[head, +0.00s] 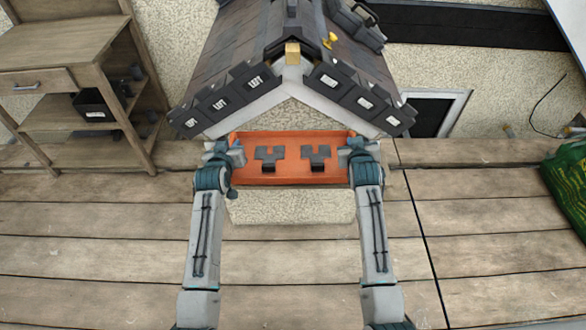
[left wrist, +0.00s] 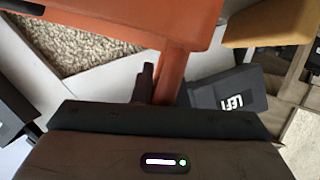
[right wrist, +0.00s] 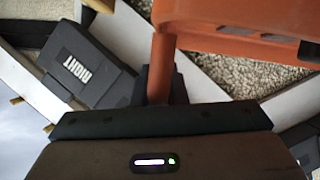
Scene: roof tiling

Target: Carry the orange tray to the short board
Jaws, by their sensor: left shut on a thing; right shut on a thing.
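The orange tray (head: 292,179) is in front of the small tiled roof's gable in the head view, and two dark T-shaped pieces lie in it. My left gripper (head: 236,153) is shut on its left end and my right gripper (head: 346,156) on its right end. The left wrist view shows the orange tray (left wrist: 125,12) with its handle bar running to the jaws (left wrist: 145,88). The right wrist view shows the tray (right wrist: 225,18) and its other bar at the jaws (right wrist: 160,85). I cannot tell which thing is the short board.
The small roof (head: 255,50) has dark tiles with white labels along its sloping edges. A wooden shelf unit (head: 95,70) with a black box stands at the left. A green bag (head: 570,175) is at the right edge. The plank floor (head: 110,235) is clear at both sides.

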